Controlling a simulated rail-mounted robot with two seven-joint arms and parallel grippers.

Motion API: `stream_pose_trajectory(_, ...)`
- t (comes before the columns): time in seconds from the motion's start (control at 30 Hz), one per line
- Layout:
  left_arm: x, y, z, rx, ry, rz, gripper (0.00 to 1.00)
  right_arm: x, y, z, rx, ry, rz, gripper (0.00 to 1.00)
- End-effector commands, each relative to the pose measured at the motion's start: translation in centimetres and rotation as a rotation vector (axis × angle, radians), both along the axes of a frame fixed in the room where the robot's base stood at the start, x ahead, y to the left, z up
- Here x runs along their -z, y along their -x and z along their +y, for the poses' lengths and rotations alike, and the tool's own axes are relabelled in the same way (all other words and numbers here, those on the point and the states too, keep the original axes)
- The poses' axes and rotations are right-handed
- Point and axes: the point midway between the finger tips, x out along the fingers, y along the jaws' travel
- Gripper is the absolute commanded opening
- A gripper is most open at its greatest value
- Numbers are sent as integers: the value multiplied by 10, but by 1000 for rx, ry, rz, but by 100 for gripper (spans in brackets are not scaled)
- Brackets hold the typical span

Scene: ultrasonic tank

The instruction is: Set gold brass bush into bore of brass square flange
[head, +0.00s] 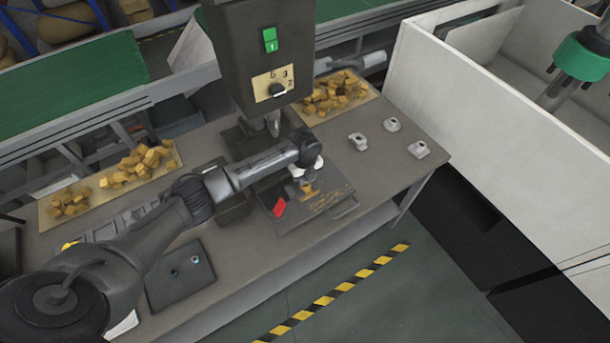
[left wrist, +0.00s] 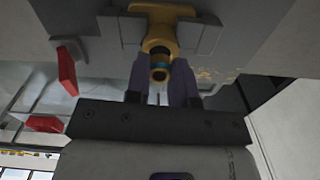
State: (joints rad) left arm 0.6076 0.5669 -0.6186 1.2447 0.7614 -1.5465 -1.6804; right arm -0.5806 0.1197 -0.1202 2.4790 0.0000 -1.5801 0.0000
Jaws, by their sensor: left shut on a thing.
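My left gripper (head: 307,181) is low over the dark plate (head: 328,205) on the bench. In the left wrist view its two fingers (left wrist: 161,84) are shut on the gold brass bush (left wrist: 160,74), a small ring with a dark hole and a blue-teal band. The brass square flange (head: 310,190) shows as a gold patch just below the gripper. In the left wrist view the flange (left wrist: 162,11) sits between grey blocks, directly behind the bush. The bush lines up roughly with its rounded part. I cannot tell whether they touch or the bush is inside the bore.
A red part (head: 279,207) stands left of the flange. The dark press head (head: 262,55) hangs behind my arm. Several grey metal pieces (head: 391,125) lie at the right. Trays of brass pieces (head: 334,95) line the back. The bench's front right is clear.

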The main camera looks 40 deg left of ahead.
Motion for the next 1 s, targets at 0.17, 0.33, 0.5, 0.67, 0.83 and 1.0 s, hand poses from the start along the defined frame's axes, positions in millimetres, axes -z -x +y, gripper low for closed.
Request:
stream_pose_trajectory(0.17, 0, 0, 0, 0, 0, 0, 0, -1, 0, 0, 0, 0, -1, 43)
stream_pose_trajectory(0.33, 0, 0, 0, 0, 0, 0, 0, -1, 0, 0, 0, 0, -1, 43)
stream_pose_trajectory(0.5, 0, 0, 0, 0, 0, 0, 0, -1, 0, 0, 0, 0, -1, 43)
stream_pose_trajectory(0.67, -1, 0, 0, 0, 0, 0, 0, -3, 0, 0, 0, 0, -2, 43)
stream_pose_trajectory(0.83, -1, -1, 1, 0, 1, 0, 0, -5, 0, 0, 0, 0, -2, 43)
stream_pose_trajectory(1.0, 0, -1, 2, 0, 1, -1, 0, -5, 0, 0, 0, 0, -2, 43)
